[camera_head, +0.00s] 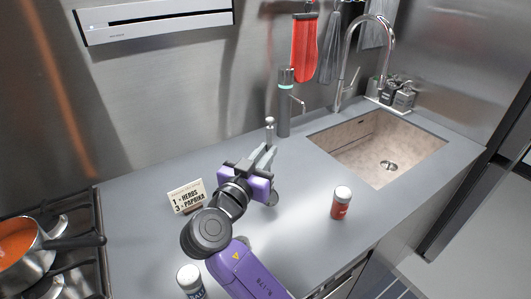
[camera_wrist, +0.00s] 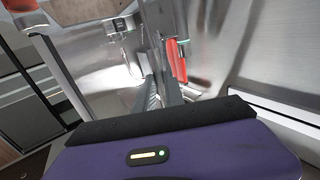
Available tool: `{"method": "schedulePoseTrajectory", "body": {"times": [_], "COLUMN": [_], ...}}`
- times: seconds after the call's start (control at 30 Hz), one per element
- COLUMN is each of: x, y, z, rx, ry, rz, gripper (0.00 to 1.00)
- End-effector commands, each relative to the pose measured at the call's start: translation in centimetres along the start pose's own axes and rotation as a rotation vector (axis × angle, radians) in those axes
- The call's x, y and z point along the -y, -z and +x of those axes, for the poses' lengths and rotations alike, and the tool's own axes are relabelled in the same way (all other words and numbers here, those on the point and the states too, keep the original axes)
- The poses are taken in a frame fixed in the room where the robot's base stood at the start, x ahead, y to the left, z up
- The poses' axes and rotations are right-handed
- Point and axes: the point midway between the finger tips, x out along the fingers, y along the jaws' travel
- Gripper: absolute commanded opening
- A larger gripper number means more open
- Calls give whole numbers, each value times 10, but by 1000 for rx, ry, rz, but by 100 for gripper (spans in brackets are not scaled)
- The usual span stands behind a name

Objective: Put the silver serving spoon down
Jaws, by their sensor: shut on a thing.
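My gripper (camera_head: 266,154) is over the grey counter (camera_head: 310,225), with its grey fingers shut. A thin silver piece, which looks like the handle end of the silver serving spoon (camera_head: 269,128), stands up at the fingertips. A rounded silver part shows below the gripper, partly hidden by it, and looks like the spoon's bowl. I cannot tell whether it touches the counter. In the wrist view the fingers (camera_wrist: 161,92) are close together, and the spoon is not clear there.
A red-labelled shaker (camera_head: 341,204) stands right of my gripper, a blue-labelled one (camera_head: 190,280) at the front. A small sign (camera_head: 186,196) stands left. The sink (camera_head: 375,150) is at right, a stove with a pot (camera_head: 22,250) at left.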

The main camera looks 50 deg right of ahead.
Motion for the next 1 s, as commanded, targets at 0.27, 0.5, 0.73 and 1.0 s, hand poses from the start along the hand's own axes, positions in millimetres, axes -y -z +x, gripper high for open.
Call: {"method": "schedulePoseTrajectory", "body": {"times": [0.27, 0.5, 0.73, 1.0], "x": [0, 0, 1, 1], "y": [-2, -2, -1, -2], "z": [0, 0, -14, -70], "rx": [0, 0, -1, 0], "ry": [0, 0, 4, 5], "rz": [0, 0, 0, 2], "gripper": [35, 35, 35, 35]}}
